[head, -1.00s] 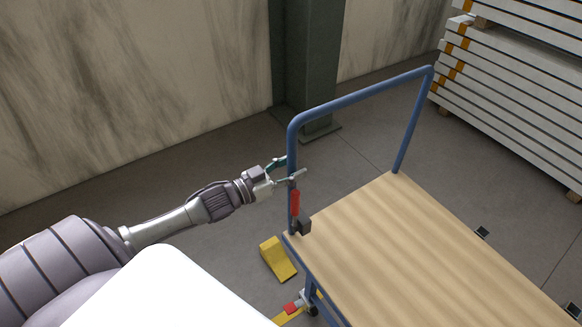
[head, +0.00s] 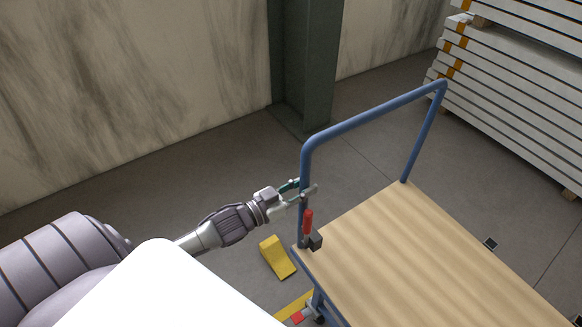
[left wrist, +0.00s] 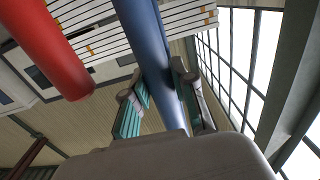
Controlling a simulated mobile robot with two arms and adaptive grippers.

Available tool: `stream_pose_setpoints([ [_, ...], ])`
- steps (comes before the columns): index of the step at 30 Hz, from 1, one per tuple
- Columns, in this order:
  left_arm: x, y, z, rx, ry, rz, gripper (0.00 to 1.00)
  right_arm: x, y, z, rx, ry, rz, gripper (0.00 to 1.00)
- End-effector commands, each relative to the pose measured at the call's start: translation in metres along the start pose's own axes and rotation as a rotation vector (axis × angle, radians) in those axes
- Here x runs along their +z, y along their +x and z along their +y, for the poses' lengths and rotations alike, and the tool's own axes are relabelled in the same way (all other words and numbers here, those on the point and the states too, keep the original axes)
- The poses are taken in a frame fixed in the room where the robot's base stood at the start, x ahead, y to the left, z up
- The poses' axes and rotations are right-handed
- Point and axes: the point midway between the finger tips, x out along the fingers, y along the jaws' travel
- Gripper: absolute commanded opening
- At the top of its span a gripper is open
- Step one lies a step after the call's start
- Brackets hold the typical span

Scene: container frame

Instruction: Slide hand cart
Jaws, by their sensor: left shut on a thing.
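The hand cart has a wooden deck (head: 420,260) and a blue tubular handle (head: 375,116) standing at its far left end. My left gripper (head: 302,193) is shut on the near upright of the handle, a little above a red grip (head: 308,222) on a dark bracket. In the left wrist view the blue tube (left wrist: 160,65) runs between the two fingers (left wrist: 160,100), and the red grip (left wrist: 45,45) is at the upper left. My right gripper is not in view.
A yellow wedge (head: 277,257) lies on the floor left of the cart. A dark green column (head: 305,65) and a stained wall (head: 130,90) stand behind. Stacked pale panels (head: 520,90) are at the upper right. Grey floor between handle and wall is clear.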

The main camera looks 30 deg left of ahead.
Motion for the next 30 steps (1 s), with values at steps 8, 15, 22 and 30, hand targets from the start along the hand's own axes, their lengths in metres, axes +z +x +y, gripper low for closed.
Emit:
stream_pose_setpoints([
  [8,-0.002,-0.001,0.072,0.004,-0.016,0.000,0.00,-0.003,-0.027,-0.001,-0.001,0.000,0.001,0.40],
  [15,-0.001,-0.001,0.101,0.001,-0.011,0.000,0.00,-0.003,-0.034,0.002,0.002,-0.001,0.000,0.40],
  [22,0.000,-0.001,0.108,0.003,-0.009,0.001,0.00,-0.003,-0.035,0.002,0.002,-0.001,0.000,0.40],
  [30,0.001,-0.001,0.108,0.004,-0.009,0.001,0.34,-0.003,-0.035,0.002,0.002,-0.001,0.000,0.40],
])
